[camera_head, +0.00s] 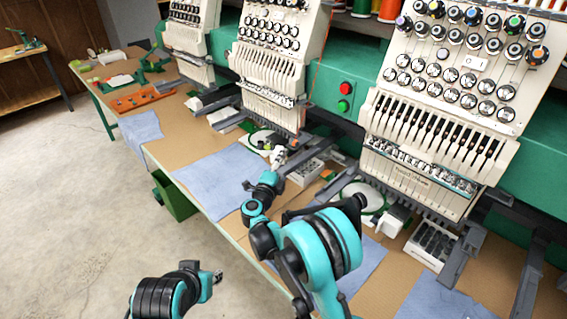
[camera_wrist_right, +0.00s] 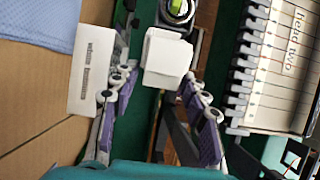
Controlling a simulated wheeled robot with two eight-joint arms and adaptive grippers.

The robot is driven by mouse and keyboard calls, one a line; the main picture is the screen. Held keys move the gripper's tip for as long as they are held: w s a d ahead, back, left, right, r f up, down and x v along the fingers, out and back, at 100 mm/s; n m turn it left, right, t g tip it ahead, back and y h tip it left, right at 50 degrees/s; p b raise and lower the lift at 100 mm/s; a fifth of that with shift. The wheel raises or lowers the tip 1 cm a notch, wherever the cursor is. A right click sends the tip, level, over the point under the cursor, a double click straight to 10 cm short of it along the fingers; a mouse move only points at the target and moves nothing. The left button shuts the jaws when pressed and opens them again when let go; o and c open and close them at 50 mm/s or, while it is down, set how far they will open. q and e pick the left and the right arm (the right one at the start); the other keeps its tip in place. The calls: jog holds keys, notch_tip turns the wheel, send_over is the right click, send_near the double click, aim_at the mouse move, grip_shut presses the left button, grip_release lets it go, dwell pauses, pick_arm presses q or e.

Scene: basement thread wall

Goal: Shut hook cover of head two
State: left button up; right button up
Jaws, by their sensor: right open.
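Head two, labelled in the right wrist view (camera_wrist_right: 285,60), is the cream sewing head (camera_head: 268,75) at the middle of the head view. Its hook cover (camera_wrist_right: 168,55) is a white block in the right wrist view, below a round green and dark part (camera_wrist_right: 178,10). My right gripper (camera_wrist_right: 158,84) is open, with its purple-padded fingers on either side of the cover's near end; contact cannot be told. In the head view the right gripper (camera_head: 279,160) is small beneath head two. My left gripper (camera_head: 212,283) is low in the head view, its jaws unclear.
A round hoop (camera_head: 262,139) and a white parts tray (camera_head: 305,172) are close by the right gripper. Blue cloths (camera_head: 215,172) lie on the brown table. A white label card (camera_wrist_right: 92,70) is left of the fingers. Another head (camera_head: 440,120) stands to the right.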

jog(key=shift+w+d, duration=0.1)
jog(key=shift+w, duration=0.25)
grip_shut()
